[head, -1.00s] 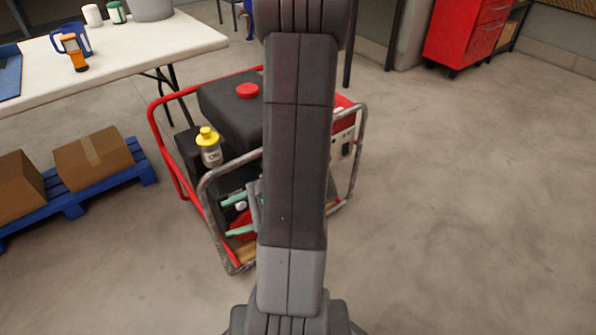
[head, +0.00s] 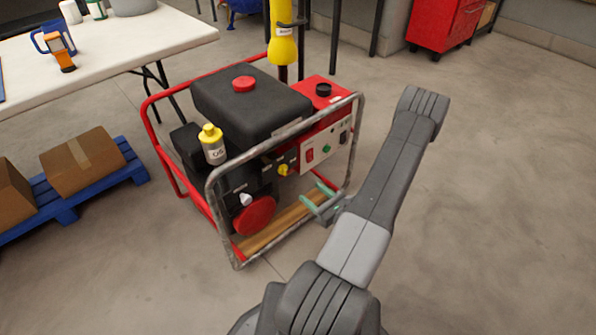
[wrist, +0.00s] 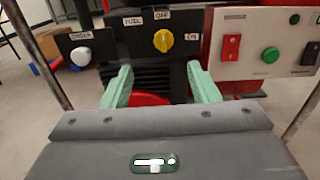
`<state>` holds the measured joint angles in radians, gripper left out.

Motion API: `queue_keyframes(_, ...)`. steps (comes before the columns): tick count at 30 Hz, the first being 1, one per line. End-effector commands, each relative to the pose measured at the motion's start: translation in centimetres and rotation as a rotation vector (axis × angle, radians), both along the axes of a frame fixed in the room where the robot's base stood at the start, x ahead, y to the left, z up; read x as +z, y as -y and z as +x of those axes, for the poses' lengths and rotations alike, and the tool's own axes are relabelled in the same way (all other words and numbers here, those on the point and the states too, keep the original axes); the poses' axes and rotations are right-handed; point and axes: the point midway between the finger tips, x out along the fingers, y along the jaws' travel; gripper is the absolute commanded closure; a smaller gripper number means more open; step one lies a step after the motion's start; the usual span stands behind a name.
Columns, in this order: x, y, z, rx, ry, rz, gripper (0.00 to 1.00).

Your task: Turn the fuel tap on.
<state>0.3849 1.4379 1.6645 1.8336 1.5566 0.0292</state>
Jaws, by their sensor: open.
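The generator's fuel tap is a yellow knob (wrist: 163,40) on a black panel in the wrist view, with FUEL at its left, OFF above and ON at its right. Its grip ridge looks upright, towards OFF. In the head view the yellow tap (head: 284,170) shows small on the generator's front. My gripper (wrist: 160,80) is open, its two green fingers pointing at the panel, below the tap and to either side of it. Nothing is between them. In the head view my gripper (head: 317,197) is by the frame's front right, lower than the tap.
A white choke knob (wrist: 81,56) is left of the tap. A red switch (wrist: 231,47) and green button (wrist: 270,55) are right. The floor at right is clear.

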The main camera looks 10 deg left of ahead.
Motion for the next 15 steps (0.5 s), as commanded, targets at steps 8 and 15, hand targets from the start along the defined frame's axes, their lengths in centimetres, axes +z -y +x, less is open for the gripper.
queue_keyframes(8, -0.6, -1.2, 1.1, -0.013, -0.003, 0.009, 0.45)
queue_keyframes(15, -0.6, -4.7, 3.8, -0.01, -0.002, 0.008, 0.45)
